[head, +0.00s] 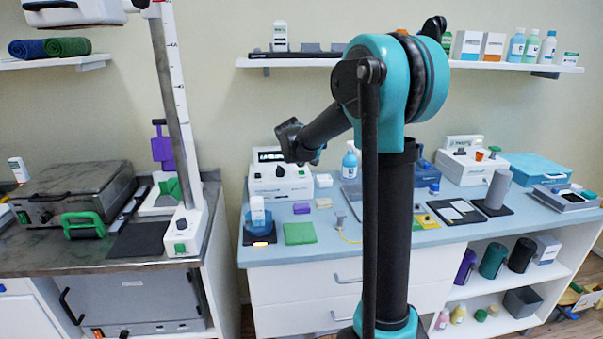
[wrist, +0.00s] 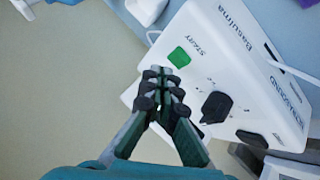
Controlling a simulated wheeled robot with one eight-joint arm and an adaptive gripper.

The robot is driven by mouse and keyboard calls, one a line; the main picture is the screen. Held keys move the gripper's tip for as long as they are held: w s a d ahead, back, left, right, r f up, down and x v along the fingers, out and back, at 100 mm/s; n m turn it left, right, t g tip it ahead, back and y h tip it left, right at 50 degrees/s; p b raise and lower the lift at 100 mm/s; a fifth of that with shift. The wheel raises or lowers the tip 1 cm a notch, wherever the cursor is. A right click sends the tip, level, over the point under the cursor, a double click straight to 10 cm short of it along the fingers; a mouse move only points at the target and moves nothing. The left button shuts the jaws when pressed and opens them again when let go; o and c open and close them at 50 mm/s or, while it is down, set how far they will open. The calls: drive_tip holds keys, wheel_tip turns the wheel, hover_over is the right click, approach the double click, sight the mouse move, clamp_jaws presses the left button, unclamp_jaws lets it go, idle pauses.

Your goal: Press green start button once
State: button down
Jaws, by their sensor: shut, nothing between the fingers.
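The green start button (wrist: 179,57) is a small square marked START on the sloping white face of a device (wrist: 218,22), which also has a black knob (wrist: 215,107). My gripper (wrist: 160,73) is shut and empty. In the wrist view its fingertips appear just below and left of the green button, with the button uncovered. I cannot tell how far they are above the face. In the head view the white device (head: 281,186) stands on the blue counter, with my wrist in front of its upper right part. The green button and my fingers cannot be made out there.
A blue bottle (head: 349,164) and small white boxes (head: 323,180) stand right of the device. A pale post (head: 180,120) rises on the left. A shelf (head: 400,65) runs above.

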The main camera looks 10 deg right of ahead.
sight(301, 172)
drive_tip(key=shift+r, duration=2.5)
